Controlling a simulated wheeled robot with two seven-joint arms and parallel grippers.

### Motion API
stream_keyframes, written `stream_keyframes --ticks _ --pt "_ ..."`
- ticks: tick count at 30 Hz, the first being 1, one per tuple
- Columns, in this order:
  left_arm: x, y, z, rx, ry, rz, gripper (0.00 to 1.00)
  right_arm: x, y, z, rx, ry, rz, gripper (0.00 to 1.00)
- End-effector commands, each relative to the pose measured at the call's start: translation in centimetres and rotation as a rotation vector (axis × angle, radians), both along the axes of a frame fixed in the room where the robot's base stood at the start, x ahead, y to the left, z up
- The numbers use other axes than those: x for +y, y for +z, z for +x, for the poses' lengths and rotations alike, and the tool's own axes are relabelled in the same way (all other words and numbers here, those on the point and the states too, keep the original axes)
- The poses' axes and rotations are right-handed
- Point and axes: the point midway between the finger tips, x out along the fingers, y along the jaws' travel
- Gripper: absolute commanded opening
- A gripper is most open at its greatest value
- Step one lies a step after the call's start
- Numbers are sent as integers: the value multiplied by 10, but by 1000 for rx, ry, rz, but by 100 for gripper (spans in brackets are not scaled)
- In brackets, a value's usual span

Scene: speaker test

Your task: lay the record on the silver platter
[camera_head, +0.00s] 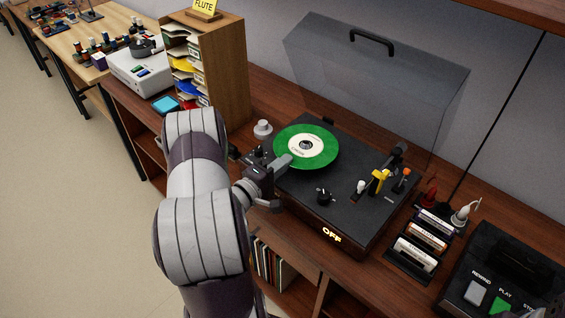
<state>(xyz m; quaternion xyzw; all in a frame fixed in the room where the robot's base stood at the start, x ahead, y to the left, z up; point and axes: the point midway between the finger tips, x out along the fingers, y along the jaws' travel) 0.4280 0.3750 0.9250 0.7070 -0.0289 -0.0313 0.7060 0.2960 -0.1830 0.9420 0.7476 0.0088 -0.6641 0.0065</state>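The green record (322,157) with a pale label lies flat, or nearly flat, over the back left part of the black turntable (300,194). No silver platter shows; the record covers the area where one could be. My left gripper (284,184) is at the turntable's left front side, beside the record's near edge. Its two fingers look spread, with one overlapping the record's lower left edge in the picture. Nothing shows between them. I cannot tell whether that finger touches the record. My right gripper is out of view.
The clear lid (385,85) stands raised behind the deck. A yellow tonearm part (379,179) and knobs stand on the deck's right. A cassette rack (417,245) and a black player (500,285) are to the right. A wooden sorter (222,70) stands left.

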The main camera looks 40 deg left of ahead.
Motion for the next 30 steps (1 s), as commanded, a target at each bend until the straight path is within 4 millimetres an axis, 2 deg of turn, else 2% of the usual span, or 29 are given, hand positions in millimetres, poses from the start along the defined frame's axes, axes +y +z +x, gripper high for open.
stream_keyframes --ticks 12,13,15,16,22,23,30 --pt "0 0 0 -1 0 0 0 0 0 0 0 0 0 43" --pt "0 0 0 -1 0 0 5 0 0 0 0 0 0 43" --pt "0 0 0 -1 0 0 28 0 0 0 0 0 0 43" --pt "0 0 0 -1 0 0 32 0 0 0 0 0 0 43" --pt "0 0 0 0 0 0 32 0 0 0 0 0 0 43" --pt "0 0 0 0 0 0 23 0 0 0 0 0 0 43" --pt "0 0 0 0 0 0 23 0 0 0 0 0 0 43"
